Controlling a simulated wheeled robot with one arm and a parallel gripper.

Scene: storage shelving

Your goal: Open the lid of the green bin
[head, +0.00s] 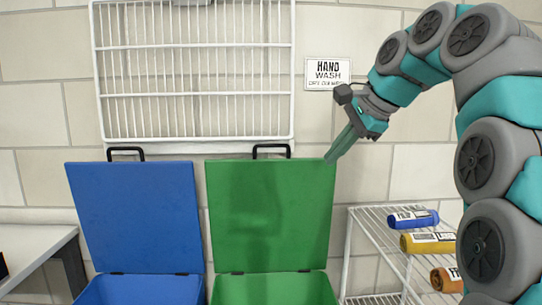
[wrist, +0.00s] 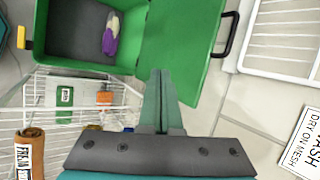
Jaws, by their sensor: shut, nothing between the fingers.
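The green bin (head: 270,290) stands on the right of the two bins, and its green lid (head: 265,215) is raised upright with a black handle (head: 271,150) on top. In the wrist view the bin (wrist: 130,45) is open, the lid (wrist: 185,45) stands beside the opening, and the handle (wrist: 228,35) is on its edge. My gripper (head: 333,158) is shut and empty, its tips near the lid's upper right corner. It also shows in the wrist view (wrist: 160,74), its fingers overlapping the lid; I cannot tell whether they touch it.
A blue bin (head: 138,290) with its blue lid (head: 135,215) raised stands to the left. A wire shelf (head: 375,225) with several rolls is at right. A white wire rack (head: 195,135) and a sign (head: 328,73) are on the wall. A purple and white item (wrist: 109,36) lies inside the green bin.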

